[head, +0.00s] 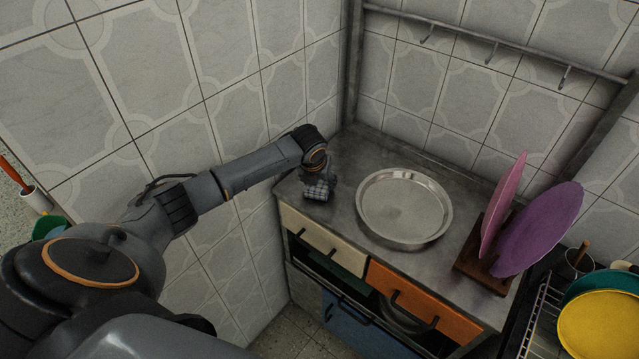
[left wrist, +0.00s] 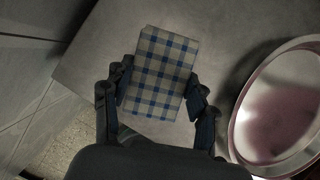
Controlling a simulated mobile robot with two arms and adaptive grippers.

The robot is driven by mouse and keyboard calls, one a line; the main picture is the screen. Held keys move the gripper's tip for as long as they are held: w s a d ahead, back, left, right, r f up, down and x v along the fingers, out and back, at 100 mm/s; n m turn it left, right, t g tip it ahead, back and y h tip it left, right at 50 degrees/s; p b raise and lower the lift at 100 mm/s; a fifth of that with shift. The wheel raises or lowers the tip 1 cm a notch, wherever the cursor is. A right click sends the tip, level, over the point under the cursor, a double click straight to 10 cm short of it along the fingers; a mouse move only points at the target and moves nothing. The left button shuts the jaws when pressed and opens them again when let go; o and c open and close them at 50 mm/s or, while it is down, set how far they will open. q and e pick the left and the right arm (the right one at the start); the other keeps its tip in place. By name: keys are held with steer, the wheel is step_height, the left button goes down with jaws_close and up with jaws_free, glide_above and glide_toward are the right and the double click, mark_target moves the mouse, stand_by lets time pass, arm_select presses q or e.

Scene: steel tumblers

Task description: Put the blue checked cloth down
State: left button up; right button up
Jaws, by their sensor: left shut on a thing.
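The blue checked cloth (left wrist: 158,72) is a small folded rectangle with blue and pale checks. It also shows in the head view (head: 318,190), small and partly covered by my gripper. My left gripper (left wrist: 160,103) is shut on the cloth, one finger on each side of it. In the head view my left gripper (head: 319,181) is at the left end of the steel counter (head: 345,215), near its front edge. The cloth is at or just above the counter top; I cannot tell whether it touches. My right gripper is in neither view.
A round steel tray (head: 404,207) lies on the counter just right of the cloth. A wooden rack (head: 483,265) with pink and purple plates (head: 538,228) stands farther right. The tiled wall is close on the left. Bare counter lies behind the cloth.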

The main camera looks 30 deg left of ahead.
arm_select(q)
steer(key=shift+a+f, duration=0.1)
steer(key=shift+f, duration=0.05)
steer(key=o, duration=1.2)
steer(key=shift+f, duration=0.1)
steer(key=shift+r, duration=0.3)
steer(key=b+v, duration=0.1)
steer(key=v, duration=1.1)
steer(key=shift+f, duration=0.1)
